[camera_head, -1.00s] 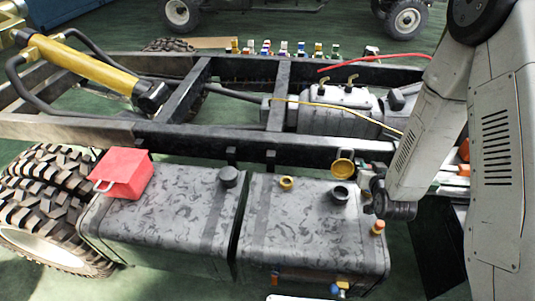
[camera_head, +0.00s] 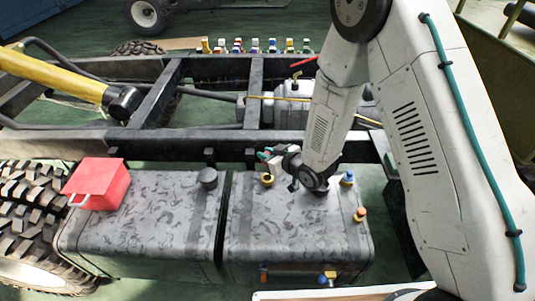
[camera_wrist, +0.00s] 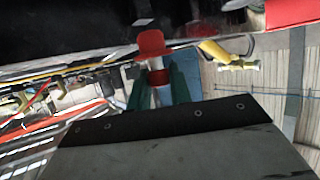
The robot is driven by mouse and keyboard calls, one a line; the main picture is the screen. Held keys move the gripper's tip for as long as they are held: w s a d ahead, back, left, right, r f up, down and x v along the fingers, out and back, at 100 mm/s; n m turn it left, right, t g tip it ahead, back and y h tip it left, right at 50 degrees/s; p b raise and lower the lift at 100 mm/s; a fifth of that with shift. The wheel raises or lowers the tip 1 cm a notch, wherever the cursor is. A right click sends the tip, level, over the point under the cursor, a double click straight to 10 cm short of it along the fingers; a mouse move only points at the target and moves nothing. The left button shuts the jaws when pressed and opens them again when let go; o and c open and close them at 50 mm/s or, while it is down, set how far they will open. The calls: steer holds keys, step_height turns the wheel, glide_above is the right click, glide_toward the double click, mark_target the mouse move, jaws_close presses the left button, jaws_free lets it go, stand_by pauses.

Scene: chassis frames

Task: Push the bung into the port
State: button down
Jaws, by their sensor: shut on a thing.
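My gripper (camera_head: 266,155) is above the far side of the right fuel tank (camera_head: 290,235), near a chassis rail. Its green fingers show in the wrist view (camera_wrist: 157,88), closed around a bung (camera_wrist: 150,45) with a red head and a pale and red stem. In the head view the bung is too small to make out clearly. A brass-rimmed port (camera_head: 267,180) stands on the tank top, just below and in front of the gripper. The bung is apart from it. A blue bung (camera_head: 347,178) and an orange bung (camera_head: 360,214) sit at the tank's right side.
My wrist hides the black filler neck on the right tank. The chassis rail (camera_head: 120,143) runs close behind the tanks. Several coloured bottle-like items (camera_head: 255,46) stand behind the frame.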

steer(key=shift+f, duration=2.9)
steer(key=shift+d+f, duration=0.1)
steer(key=shift+f, duration=1.5)
steer(key=c, duration=1.2)
jaws_free()
steer(key=shift+v, duration=3.95)
